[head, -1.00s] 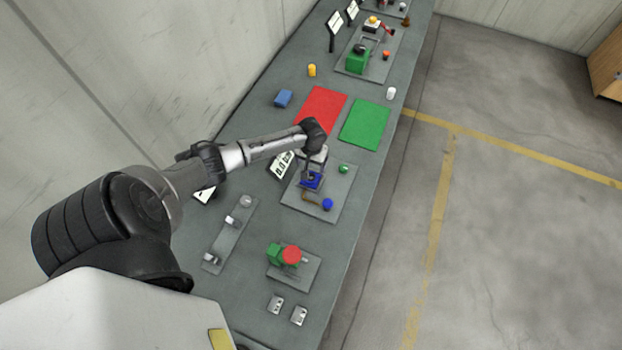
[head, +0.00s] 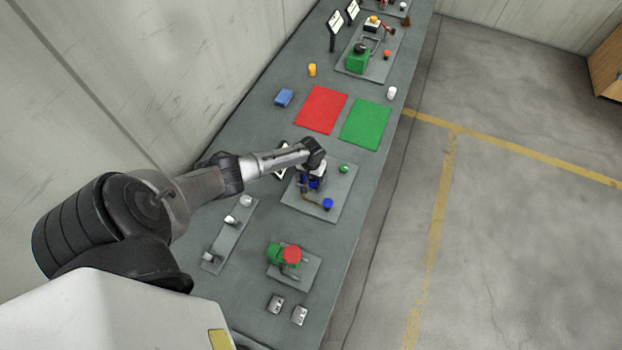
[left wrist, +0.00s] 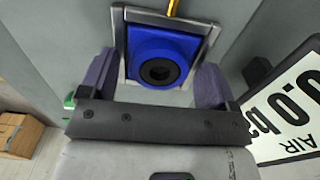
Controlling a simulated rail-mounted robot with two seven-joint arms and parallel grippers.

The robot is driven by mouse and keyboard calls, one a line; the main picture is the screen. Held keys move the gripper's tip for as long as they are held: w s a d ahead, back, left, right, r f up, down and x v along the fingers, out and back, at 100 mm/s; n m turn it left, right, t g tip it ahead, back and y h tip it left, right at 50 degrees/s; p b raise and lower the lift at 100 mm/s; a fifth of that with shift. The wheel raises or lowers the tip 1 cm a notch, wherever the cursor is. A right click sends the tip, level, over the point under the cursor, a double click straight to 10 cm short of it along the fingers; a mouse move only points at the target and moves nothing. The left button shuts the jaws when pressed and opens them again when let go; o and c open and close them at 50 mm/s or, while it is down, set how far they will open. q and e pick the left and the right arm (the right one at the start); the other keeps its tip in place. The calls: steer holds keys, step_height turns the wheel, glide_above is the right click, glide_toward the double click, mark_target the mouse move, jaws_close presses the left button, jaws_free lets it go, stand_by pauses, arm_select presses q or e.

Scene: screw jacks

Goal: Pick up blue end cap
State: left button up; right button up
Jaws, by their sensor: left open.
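A small round blue piece (head: 328,204), which looks like the blue end cap, sits at the near edge of a grey plate (head: 320,211). On the same plate is a blue block (head: 314,184), mostly covered by my left gripper (head: 311,177) in the head view. In the left wrist view the blue block (left wrist: 176,45) has a dark round hole and a metal frame around it. It lies between and beyond the open fingers of my left gripper (left wrist: 155,78). I cannot tell whether they touch it. My right gripper is not in view.
A small green piece (head: 344,168) sits on the plate's right side. A display sign (left wrist: 290,110) stands close beside the gripper. A green jack with a red disc (head: 291,255) is nearer. Flat red (head: 321,110) and green (head: 365,124) mats lie beyond.

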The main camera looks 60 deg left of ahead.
arm_select(q)
steer(key=shift+c, duration=0.2)
steer(key=c, duration=1)
steer(key=shift+c, duration=0.5)
steer(key=shift+r, duration=0.1)
